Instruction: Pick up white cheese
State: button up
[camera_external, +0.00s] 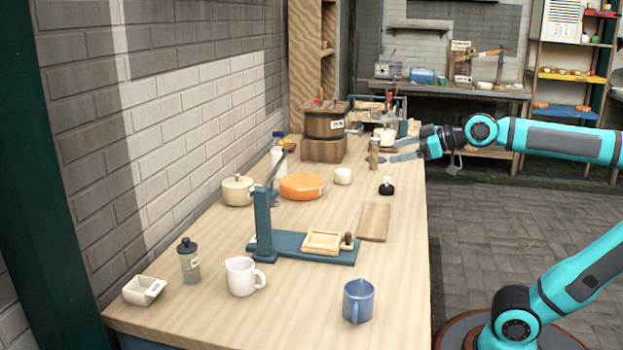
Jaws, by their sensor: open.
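A small white round piece (343,177), which looks like the white cheese, sits on the wooden table (310,312), just right of a large orange wheel (301,186). My gripper (394,150) reaches in from the right over the table's far right part. It is open, and I see nothing between its fingers. It is apart from the white cheese, to the right of it and farther back. A small tan jar (374,153) stands close to the fingertips; I cannot tell whether they touch.
A wooden churn (324,129) stands behind the cheese. A black-based item (387,187) and a board (375,221) are to its right. A blue press (303,246), white jug (241,277) and blue mug (358,301) are nearer. The wall bounds the left side.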

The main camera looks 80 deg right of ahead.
jog(key=w+d+f+n+g+y, duration=0.2)
jog(key=w+d+f, duration=0.1)
jog(key=w+d, duration=0.4)
jog(key=w+d+f+n+g+y, duration=0.1)
jog(key=w+d+f+g+y, duration=0.2)
jog(key=d, duration=0.7)
jog(key=w+d+n+t+y, duration=0.1)
jog(key=w+d+n+y, duration=0.1)
jog(key=d, duration=0.7)
jog(key=w+d+n+y, duration=0.1)
jog(key=d+n, duration=0.1)
jog(key=d, duration=0.6)
send_near(344, 171)
jog(key=shift+w+f, duration=0.1)
jog(key=shift+f, duration=0.05)
jog(key=shift+w+a+f, duration=0.15)
jog(key=shift+a+f, duration=0.05)
jog(key=shift+f, duration=0.1)
jog(key=shift+x, duration=3.55)
jog(key=shift+r, duration=0.2)
jog(key=c, duration=1.1)
